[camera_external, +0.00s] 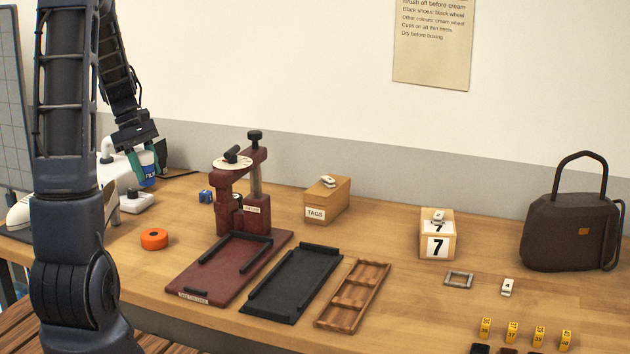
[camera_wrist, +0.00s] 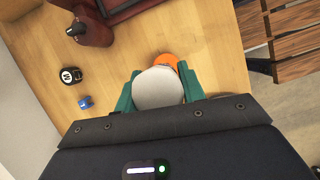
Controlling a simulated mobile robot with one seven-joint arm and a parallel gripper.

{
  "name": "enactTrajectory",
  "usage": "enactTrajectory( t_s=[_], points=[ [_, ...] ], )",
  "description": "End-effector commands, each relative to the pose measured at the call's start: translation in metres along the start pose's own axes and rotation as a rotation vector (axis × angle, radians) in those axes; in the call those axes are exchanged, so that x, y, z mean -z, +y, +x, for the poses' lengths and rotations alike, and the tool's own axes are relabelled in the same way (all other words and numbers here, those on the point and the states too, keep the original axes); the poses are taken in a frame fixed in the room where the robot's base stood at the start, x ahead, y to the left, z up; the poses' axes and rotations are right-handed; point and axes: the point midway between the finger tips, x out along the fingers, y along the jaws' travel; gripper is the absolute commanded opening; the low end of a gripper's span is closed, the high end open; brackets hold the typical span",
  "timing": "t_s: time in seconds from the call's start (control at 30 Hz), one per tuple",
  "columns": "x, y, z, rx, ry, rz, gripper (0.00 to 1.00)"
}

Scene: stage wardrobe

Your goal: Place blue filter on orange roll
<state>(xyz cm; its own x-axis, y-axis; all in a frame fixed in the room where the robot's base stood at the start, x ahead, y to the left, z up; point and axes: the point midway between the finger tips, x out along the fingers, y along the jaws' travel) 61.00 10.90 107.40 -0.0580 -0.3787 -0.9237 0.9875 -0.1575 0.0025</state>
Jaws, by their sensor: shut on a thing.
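The blue filter (camera_external: 147,168) is a small blue cylinder with white lettering. My gripper (camera_external: 142,160) is shut on it and holds it above the table at the left. In the wrist view its pale round end (camera_wrist: 158,88) shows between my green fingertips. The orange roll (camera_external: 154,239) lies flat on the table, in front of the filter in the external view. In the wrist view the orange roll (camera_wrist: 166,60) is partly hidden behind the filter. The filter is apart from the roll.
A dark red press (camera_external: 228,218) with a red base plate stands right of the roll. A small blue item (camera_external: 206,196) lies near the press. A white machine (camera_external: 136,201) stands behind the roll at the left. The wooden table (camera_external: 195,318) is clear around the roll.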

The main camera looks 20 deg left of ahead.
Motion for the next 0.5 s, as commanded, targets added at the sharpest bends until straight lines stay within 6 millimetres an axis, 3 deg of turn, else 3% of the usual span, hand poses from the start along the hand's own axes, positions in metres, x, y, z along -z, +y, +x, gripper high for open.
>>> enactTrajectory(
  t_s=[0.3,0.5],
  points=[
    [0.026,-0.001,0.064,0.002,-0.002,-0.003,0.16],
    [0.036,0.0,0.086,0.0,-0.001,-0.001,0.16]
  ],
)
